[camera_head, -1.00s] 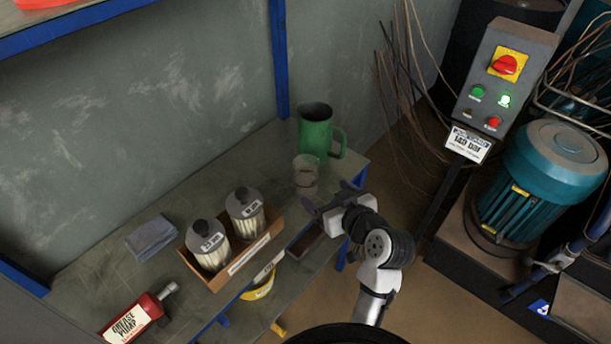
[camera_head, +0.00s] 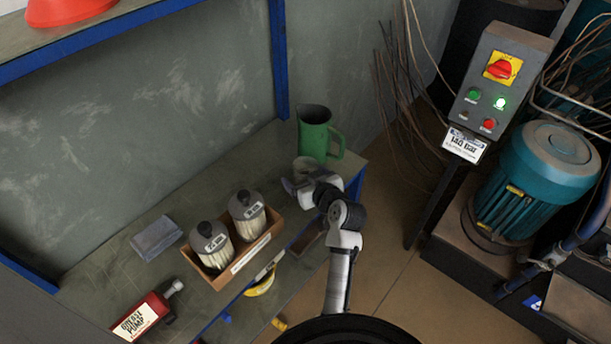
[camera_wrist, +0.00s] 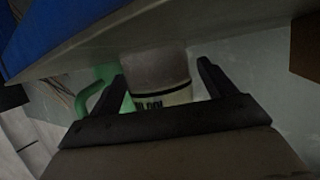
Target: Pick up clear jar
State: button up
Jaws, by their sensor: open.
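The clear jar (camera_head: 304,165) stands near the shelf's right end, just in front of the green jug. My gripper and wrist hide most of it in the head view. In the wrist view the jar (camera_wrist: 156,70) is greyish and see-through, with a pale band bearing dark print. My gripper (camera_head: 290,184) is at the jar, low beside it. In the wrist view the two fingers of my gripper (camera_wrist: 161,85) are apart, one on each side of the jar. I cannot tell whether either finger touches it.
The green jug (camera_head: 314,132) stands right behind the jar. A cardboard box (camera_head: 245,262) with two dark-capped canisters stands left of my gripper. A folded grey cloth (camera_head: 156,238) and a red grease pump bottle (camera_head: 140,318) lie farther left. The blue shelf post (camera_head: 279,60) rises behind.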

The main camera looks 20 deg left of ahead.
jog(key=c, duration=1.1)
jog(key=shift+c, duration=0.2)
jog(key=shift+r, duration=0.15)
